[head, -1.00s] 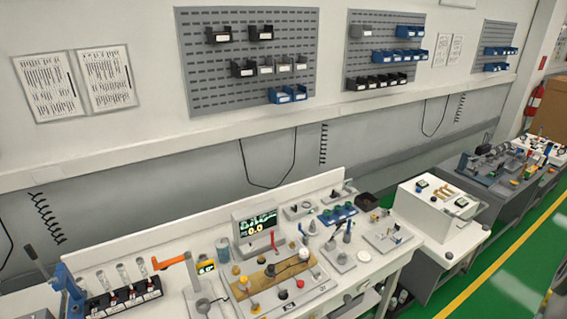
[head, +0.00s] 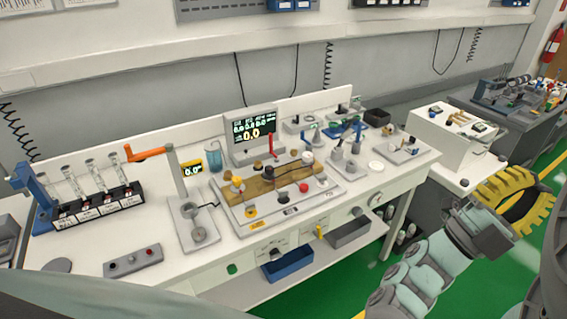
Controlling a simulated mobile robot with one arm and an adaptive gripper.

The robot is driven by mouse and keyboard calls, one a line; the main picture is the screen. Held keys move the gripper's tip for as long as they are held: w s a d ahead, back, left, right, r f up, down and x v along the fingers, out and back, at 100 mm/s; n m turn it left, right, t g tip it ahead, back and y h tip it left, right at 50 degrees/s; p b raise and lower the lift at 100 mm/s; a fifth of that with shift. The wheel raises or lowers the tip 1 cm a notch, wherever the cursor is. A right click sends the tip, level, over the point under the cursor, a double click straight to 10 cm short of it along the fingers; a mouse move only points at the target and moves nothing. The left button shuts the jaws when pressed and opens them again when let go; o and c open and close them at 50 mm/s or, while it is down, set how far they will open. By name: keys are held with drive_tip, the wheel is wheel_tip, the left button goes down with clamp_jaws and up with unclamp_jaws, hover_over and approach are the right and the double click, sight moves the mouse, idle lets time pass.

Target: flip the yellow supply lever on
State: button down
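A small yellow lever (head: 319,232) stands upright at the front of the white workbench (head: 80,255), just below the tabletop edge. It is small, and I cannot tell its setting or whether it is the supply lever. My gripper (head: 524,205), with ribbed yellow fingers, is at the right, well apart from the lever and over the floor side of the bench. The view along the fingers does not show clearly whether they are open or shut. No held object is visible.
A blue bin (head: 287,264) and a grey bin (head: 350,232) sit under the bench front. The benchtop carries a board with a wooden block (head: 270,186), a display (head: 252,135) and an orange-handled stand (head: 190,215). Green floor (head: 420,222) lies right of the bench.

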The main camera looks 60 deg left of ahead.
drive_tip(key=a+f+n+g+y+b, duration=0.1)
drive_tip(key=a+f+y+b, duration=0.35)
drive_tip(key=f+b, duration=0.45)
drive_tip(key=a+f+g+y+b, duration=0.1)
drive_tip(key=a+f+y+b, duration=0.2)
drive_tip(key=a+f+b, duration=0.65)
drive_tip(key=a+f+n+g+y+b, duration=0.15)
drive_tip(key=f+y+b, duration=0.35)
drive_tip(key=f, duration=0.8)
drive_tip(key=s+a+f+n+g+y+b, duration=0.1)
drive_tip(key=s+a+f+g+y+b, duration=0.15)
drive_tip(key=s+a+f+b, duration=0.35)
drive_tip(key=s+a+f+n+g+y+b, duration=0.1)
drive_tip(key=s+a+f+y+b, duration=0.15)
drive_tip(key=a+f+b, duration=0.45)
drive_tip(key=s+a+f+g+y+b, duration=0.2)
drive_tip(key=s+a+f+y+b, duration=0.15)
drive_tip(key=f+b, duration=0.6)
drive_tip(key=b+x, duration=0.2)
drive_tip(key=x, duration=1.2)
drive_tip(key=shift+d, duration=0.1)
